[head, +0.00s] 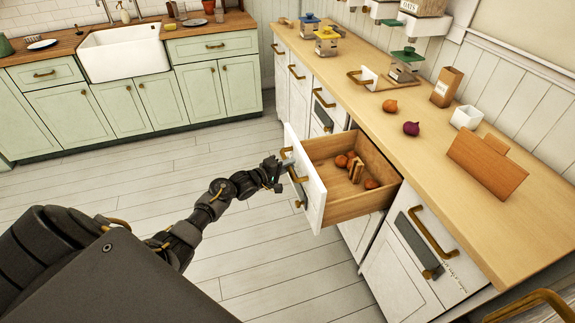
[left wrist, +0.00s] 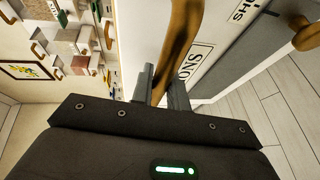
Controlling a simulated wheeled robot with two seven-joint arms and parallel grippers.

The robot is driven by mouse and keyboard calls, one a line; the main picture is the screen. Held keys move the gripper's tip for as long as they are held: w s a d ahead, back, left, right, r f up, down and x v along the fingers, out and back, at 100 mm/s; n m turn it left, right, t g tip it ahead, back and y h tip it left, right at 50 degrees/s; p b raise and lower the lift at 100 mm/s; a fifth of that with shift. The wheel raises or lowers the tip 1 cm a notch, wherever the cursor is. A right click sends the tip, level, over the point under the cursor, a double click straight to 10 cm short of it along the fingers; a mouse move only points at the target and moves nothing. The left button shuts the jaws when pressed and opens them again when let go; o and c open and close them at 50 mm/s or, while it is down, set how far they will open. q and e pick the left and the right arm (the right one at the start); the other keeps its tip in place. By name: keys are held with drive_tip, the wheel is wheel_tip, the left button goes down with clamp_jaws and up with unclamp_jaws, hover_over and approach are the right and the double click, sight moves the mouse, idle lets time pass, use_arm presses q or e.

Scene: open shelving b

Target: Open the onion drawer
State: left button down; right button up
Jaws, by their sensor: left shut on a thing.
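The onion drawer (head: 345,208) is pulled well out from the white counter unit, with its wooden inside exposed. Several onions (head: 342,161) and a small wooden piece (head: 356,171) lie in it. My left gripper (head: 284,172) is at the outer face of the white drawer front. In the left wrist view, my left gripper (left wrist: 162,90) is shut on the brass handle (left wrist: 184,35), with a finger on each side. A label ending in "ONS" (left wrist: 188,68) shows beside the handle, partly hidden by a finger. My right gripper is not in view.
Green cabinets (head: 150,100) with a white sink stand at the back left. The plank floor between is clear.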

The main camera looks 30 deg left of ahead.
use_arm(q)
drive_tip(key=c, duration=1.4)
unclamp_jaws()
drive_tip(key=shift+o, duration=0.2)
drive_tip(key=v, duration=1.1)
